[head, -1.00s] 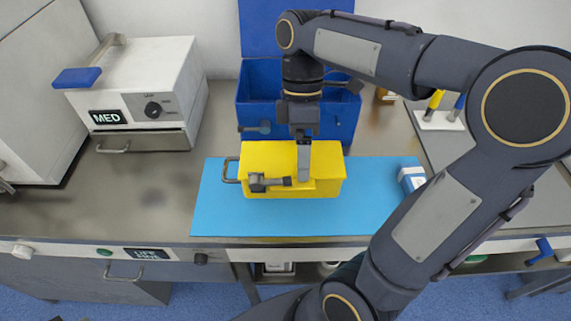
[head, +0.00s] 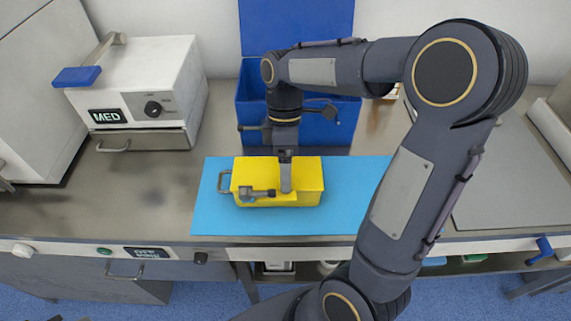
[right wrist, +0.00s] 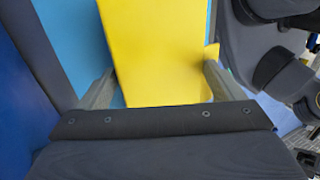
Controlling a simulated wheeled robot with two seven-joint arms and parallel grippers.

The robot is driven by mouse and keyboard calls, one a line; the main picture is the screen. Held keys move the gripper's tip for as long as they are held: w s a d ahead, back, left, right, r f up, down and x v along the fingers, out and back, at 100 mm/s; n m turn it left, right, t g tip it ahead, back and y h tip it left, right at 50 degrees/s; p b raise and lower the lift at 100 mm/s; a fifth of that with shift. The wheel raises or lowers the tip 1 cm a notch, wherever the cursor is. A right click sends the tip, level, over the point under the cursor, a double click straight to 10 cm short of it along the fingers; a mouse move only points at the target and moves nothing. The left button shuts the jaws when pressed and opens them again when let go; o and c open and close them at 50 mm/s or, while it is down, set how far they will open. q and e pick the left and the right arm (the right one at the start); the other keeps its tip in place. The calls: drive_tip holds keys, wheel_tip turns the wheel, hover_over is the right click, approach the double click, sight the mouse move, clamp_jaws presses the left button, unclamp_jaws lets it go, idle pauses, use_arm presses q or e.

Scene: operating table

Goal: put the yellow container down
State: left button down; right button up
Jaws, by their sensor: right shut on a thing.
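The yellow container (head: 305,180) is a box with a grey handle on its left side and a grey latch on its front. It is upright over the left part of the blue mat (head: 350,215), on it or very close above; I cannot tell if it touches. My right gripper (head: 286,185) points down from above and is shut on the container. In the right wrist view its fingers stand on both sides of the yellow container (right wrist: 165,50). My left gripper is not in view.
An open blue bin (head: 345,115) stands behind the mat. A white box marked MED (head: 150,85) is at the back left. The steel counter (head: 150,190) left of the mat is clear. My right arm hides much of the right side.

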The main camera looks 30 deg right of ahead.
drive_tip(key=shift+f, duration=0.15)
drive_tip(key=o, duration=1.5)
drive_tip(key=v, duration=1.2)
drive_tip(key=s+a+f+m+t+y, duration=0.1)
drive_tip(key=s+a+f+m+t, duration=0.1)
drive_tip(key=s+f+m+t, duration=0.2)
drive_tip(key=s+a+f+m+t, duration=0.3)
drive_tip(key=s+m+t, duration=0.2)
drive_tip(key=s+m, duration=0.4)
drive_tip(key=shift+s+f+m+y+p, duration=0.3)
drive_tip(key=shift+s+f+y, duration=0.1)
drive_tip(key=shift+s, duration=0.85)
drive_tip(key=shift+a, duration=0.1)
